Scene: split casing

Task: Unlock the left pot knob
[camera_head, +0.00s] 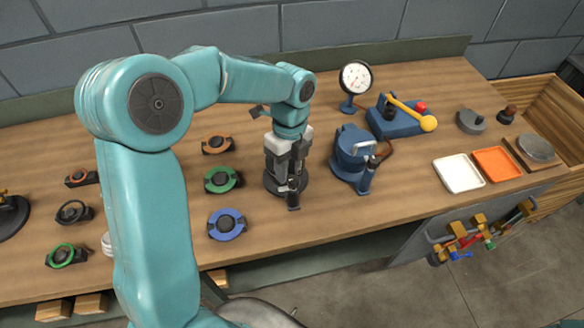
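My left arm reaches in from the left, and my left gripper (294,192) points down over the bench. A dark grey round body (270,184) stands behind and beneath it, mostly hidden by the gripper. I cannot tell whether the fingers touch it or whether they are open or shut. No knob can be made out clearly on either body. My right gripper is not in view.
Green (222,180), blue (227,224) and orange (217,145) ringed parts lie left of the gripper. A dial gauge (355,77) and a blue fixture with a yellow lever (407,112) stand behind. White (459,174) and orange (496,164) trays lie right. Front centre bench is clear.

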